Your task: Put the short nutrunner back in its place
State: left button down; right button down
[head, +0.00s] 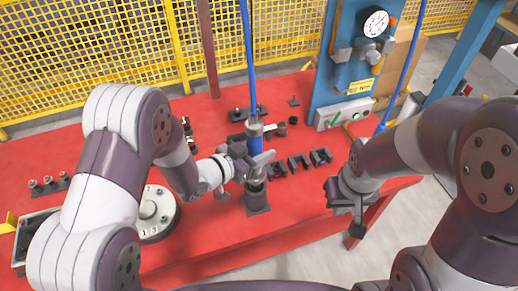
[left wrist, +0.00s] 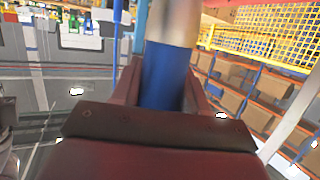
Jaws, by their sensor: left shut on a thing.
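A nutrunner (head: 255,140) with a blue body and a grey metal upper part hangs upright on a blue hose over the red table. My left gripper (head: 256,162) is shut around its blue body; the body also shows between the fingers in the left wrist view (left wrist: 163,78). A dark cylindrical holder (head: 256,198) on a square base stands directly below the tool. The gripper hides part of the tool's lower end, so I cannot tell whether it touches the holder. My right gripper (head: 345,197) is empty over the table's right front; its jaw opening is unclear.
Several dark brackets (head: 300,163) stand right of the holder on the red table (head: 200,250). A round flanged part (head: 155,212) is at the left. A blue panel with a gauge (head: 375,22) stands behind, with another blue hose (head: 405,70) beside it. Yellow fencing closes the back.

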pick_arm(q)
jog(key=shift+f+b, duration=2.3)
jog(key=shift+f, duration=0.4)
dwell(0.5)
jog(key=c, duration=0.5)
grip_release()
jog(key=shift+s+f, duration=0.1)
jog(key=shift+f, duration=0.05)
jog(key=b+v, duration=0.1)
jog(key=v, duration=1.1)
jog(key=shift+s+a, duration=0.1)
jog(key=shift+a, duration=0.2)
